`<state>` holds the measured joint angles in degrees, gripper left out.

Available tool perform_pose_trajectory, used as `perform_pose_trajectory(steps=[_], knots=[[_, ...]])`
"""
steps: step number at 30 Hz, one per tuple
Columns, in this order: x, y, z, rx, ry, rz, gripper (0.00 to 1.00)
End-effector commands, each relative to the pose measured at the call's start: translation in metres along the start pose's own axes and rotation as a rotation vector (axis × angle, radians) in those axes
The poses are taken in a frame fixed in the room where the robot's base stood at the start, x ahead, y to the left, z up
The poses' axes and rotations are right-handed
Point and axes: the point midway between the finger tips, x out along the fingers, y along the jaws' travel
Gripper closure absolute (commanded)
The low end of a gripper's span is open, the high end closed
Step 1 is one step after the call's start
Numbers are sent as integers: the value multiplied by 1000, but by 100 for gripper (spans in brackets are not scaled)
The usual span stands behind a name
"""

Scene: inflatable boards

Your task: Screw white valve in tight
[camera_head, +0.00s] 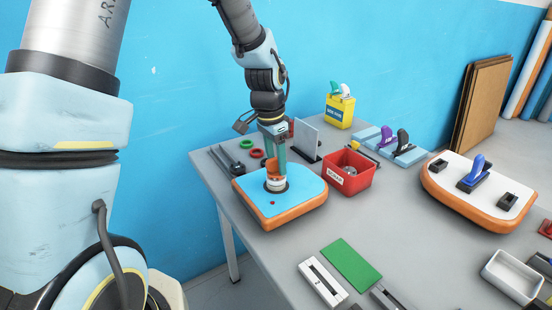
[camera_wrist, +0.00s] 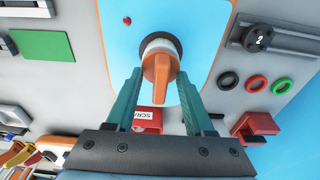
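The white valve (camera_head: 276,184) sits in the blue top of an orange-edged board (camera_head: 300,198). In the wrist view the valve (camera_wrist: 150,44) shows as a pale ring with a dark rim. An orange handle-like piece (camera_wrist: 161,68) stands over it, and it also shows in the head view (camera_head: 272,170). My gripper (camera_wrist: 160,72) points down over the valve, with its teal fingers on either side of the orange piece. The fingers look open, with narrow gaps beside the piece. Whether the valve is fully seated cannot be seen.
A red bin (camera_head: 350,172) stands close to the board's right. Red and green rings (camera_head: 256,153) lie behind it. A second board with a white top (camera_head: 482,190) is at right. A green plate (camera_head: 352,264) lies in front. A yellow container (camera_head: 340,110) stands at the back.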

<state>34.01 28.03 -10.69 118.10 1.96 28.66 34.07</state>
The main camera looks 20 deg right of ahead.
Motion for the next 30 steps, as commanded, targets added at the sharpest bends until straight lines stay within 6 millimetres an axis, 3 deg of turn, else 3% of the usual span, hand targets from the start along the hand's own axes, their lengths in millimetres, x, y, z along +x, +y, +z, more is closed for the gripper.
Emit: perform_pose_trajectory(steps=[2,13,23,24,28,30], knots=[[0,0,0,0,0,0,57],[0,0,0,0,0,0,99],[0,0,0,0,0,0,100],[0,0,0,0,0,0,85],[0,0,0,0,0,0,100],[0,0,0,0,0,0,100]])
